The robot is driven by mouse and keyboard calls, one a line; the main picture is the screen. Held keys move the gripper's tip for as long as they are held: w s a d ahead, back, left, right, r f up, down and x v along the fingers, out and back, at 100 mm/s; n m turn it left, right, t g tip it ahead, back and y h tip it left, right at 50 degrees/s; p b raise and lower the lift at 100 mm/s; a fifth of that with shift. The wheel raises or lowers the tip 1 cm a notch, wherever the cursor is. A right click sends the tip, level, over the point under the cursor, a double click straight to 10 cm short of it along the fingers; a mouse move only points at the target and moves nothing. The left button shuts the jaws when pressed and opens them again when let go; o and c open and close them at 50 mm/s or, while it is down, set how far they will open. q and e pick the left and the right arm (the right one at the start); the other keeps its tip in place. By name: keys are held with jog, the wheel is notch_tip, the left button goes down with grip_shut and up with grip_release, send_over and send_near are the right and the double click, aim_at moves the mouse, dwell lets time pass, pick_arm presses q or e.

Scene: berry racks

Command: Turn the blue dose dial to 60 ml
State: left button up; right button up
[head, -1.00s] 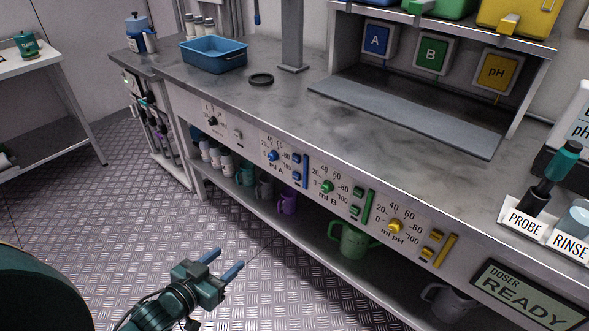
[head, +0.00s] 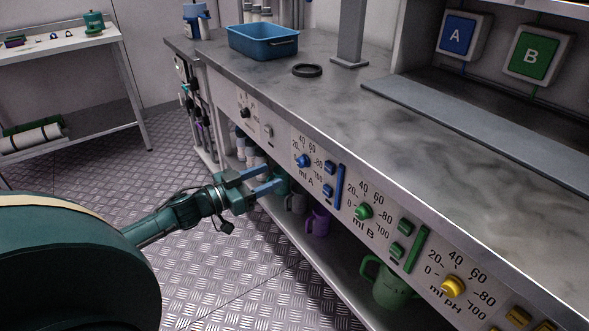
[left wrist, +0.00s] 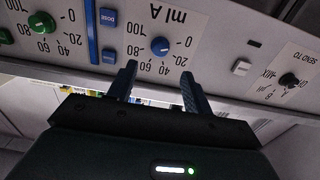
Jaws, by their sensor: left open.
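The blue dose dial (head: 303,161) is on the "ml A" panel at the front of the bench, ringed by marks from 0 to 100. It also shows in the left wrist view (left wrist: 160,46), where the panel is upside down. I cannot clearly tell which mark its pointer is at. My left gripper (head: 275,178) is open and empty, with its blue fingers pointing at the panel, short of the dial. In the left wrist view its fingertips (left wrist: 158,71) are spread below the dial, not around it. My right gripper is not in view.
Beside the dial are blue buttons (head: 328,167) and a blue bar (head: 339,187). The green dial (head: 363,211) and yellow dial (head: 453,286) are further right. A shelf below holds a purple mug (head: 318,222) and a green jug (head: 391,287). A blue tray (head: 263,43) stands on the bench.

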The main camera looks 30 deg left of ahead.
aim_at(299, 164)
pick_arm(q)
jog(key=b+x, duration=0.1)
jog(key=x, duration=0.7)
jog(key=shift+w+d, duration=0.15)
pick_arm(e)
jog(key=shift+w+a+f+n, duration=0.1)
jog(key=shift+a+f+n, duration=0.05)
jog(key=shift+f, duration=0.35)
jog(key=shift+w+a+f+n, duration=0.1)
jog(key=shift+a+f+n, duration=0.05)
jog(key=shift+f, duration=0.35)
pick_arm(q)
jog(key=c, duration=1)
jog(key=shift+o, duration=0.2)
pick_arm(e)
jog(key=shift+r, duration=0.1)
